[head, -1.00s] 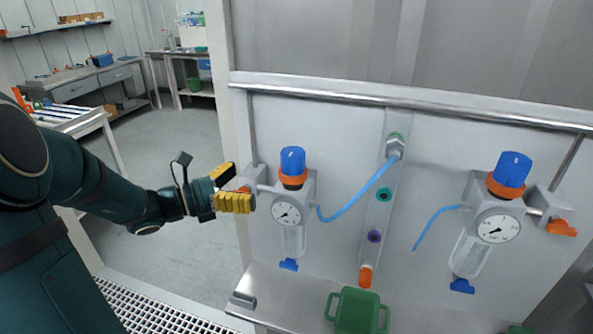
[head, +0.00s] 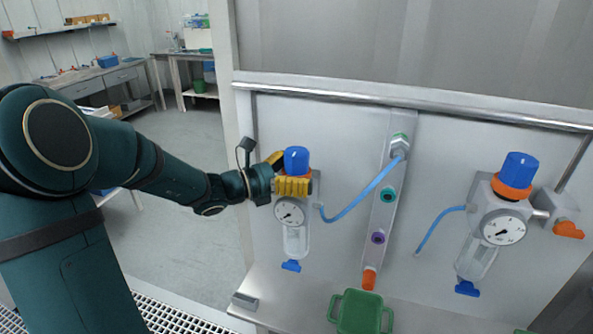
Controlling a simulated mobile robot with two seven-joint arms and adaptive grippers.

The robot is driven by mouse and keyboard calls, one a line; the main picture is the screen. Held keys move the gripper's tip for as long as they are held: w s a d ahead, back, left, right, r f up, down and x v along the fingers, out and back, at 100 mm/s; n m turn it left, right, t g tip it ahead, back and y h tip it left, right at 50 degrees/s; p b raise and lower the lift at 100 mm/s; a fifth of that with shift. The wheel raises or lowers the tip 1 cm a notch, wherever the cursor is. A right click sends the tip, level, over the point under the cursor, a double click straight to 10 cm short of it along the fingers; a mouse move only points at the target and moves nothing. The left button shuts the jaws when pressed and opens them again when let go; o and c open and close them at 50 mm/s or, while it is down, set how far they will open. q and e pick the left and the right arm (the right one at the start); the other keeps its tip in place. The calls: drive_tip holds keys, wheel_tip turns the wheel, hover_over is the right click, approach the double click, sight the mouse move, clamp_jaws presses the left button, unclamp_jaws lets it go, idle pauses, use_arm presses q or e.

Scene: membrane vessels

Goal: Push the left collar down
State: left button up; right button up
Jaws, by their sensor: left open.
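The left regulator has a blue knob (head: 296,160) on top, a round gauge (head: 289,212) and a clear bowl (head: 296,242) below. Its orange collar (head: 309,174) sits under the knob and is mostly hidden behind my yellow fingers. My left gripper (head: 286,174) is open at collar height, with one finger in front of the regulator and the other behind it to the left. I cannot tell whether the fingers touch the collar. My right gripper is not in view.
A second regulator (head: 502,220) with a blue knob and orange collar stands at the right. A blue hose (head: 358,202) runs from the left regulator to a fitting on the manifold (head: 395,165). A green container (head: 360,312) is on the shelf below. A metal rail (head: 420,99) crosses above.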

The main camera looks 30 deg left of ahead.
use_arm(q)
drive_tip(key=c, duration=1.3)
drive_tip(key=shift+f, duration=0.15)
drive_tip(key=shift+c, duration=0.3)
drive_tip(key=shift+f+b, duration=0.5)
drive_tip(key=shift+f, duration=0.2)
drive_tip(key=o, duration=1.4)
drive_tip(key=shift+c, duration=0.2)
drive_tip(key=shift+r, duration=0.1)
drive_tip(key=shift+s+a, duration=0.1)
drive_tip(key=shift+s, duration=0.05)
drive_tip(key=v, duration=1.2)
